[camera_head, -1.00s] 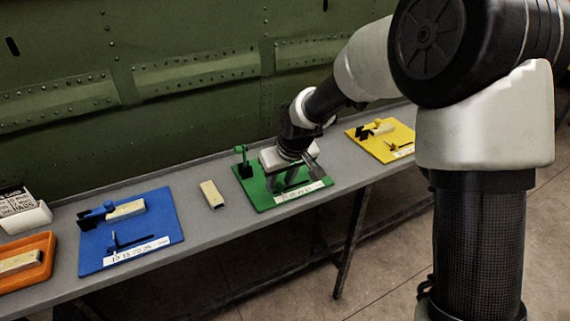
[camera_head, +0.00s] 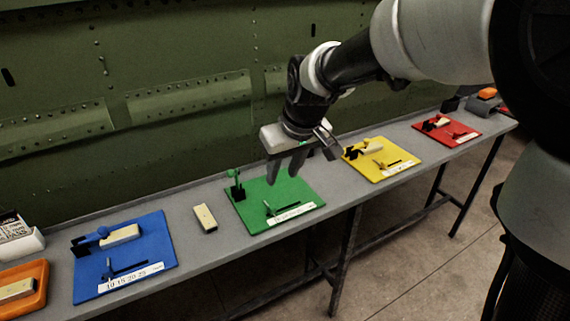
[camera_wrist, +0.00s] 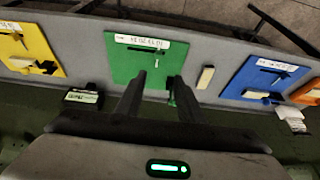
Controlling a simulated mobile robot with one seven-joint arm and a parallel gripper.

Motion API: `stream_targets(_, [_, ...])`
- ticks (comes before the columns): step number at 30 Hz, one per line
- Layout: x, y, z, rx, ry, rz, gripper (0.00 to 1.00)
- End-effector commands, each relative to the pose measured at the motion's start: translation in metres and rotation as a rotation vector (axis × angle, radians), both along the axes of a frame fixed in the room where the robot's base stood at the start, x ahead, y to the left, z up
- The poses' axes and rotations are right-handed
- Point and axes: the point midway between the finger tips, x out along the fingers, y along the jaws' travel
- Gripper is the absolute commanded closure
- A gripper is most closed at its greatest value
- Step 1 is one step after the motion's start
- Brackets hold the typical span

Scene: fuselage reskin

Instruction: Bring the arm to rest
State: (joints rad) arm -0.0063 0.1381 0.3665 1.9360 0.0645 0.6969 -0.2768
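My gripper (camera_head: 288,168) hangs in the air above the green board (camera_head: 308,187), with its fingers pointing down. In the wrist view my gripper (camera_wrist: 158,95) shows two dark fingers set apart, with nothing held between them. The green board also shows in the wrist view (camera_wrist: 118,65), ahead of the fingers. My arm reaches in from the upper right of the head view, bent and partly extended over the bench.
The grey bench (camera_head: 190,258) runs along a green riveted fuselage panel (camera_head: 180,150). A loose pale block (camera_head: 205,217) lies between the green and blue (camera_head: 155,238) boards. Yellow (camera_head: 405,161) and red (camera_head: 463,134) boards lie to the right. An orange tray (camera_head: 38,297) is at the left.

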Motion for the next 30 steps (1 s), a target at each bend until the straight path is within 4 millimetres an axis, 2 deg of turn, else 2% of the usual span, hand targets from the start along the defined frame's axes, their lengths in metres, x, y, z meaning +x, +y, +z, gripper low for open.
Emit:
stream_targets(7, [-0.001, -0.002, 0.001, -0.002, -0.002, -0.004, 0.66])
stream_targets(11, [-0.014, -0.023, 0.015, -0.023, -0.018, -0.049, 0.66])
stream_targets(14, [-0.041, -0.059, 0.034, -0.049, -0.04, -0.134, 0.66])
stream_targets(16, [-0.068, -0.088, 0.048, -0.061, -0.058, -0.214, 0.66])
stream_targets(18, [-0.094, -0.115, 0.056, -0.063, -0.069, -0.291, 0.66])
stream_targets(21, [-0.126, -0.141, 0.062, -0.054, -0.081, -0.377, 0.66])
stream_targets(24, [-0.152, -0.159, 0.063, -0.036, -0.089, -0.446, 0.66])
stream_targets(30, [-0.196, -0.184, 0.059, 0.007, -0.099, -0.555, 0.66])
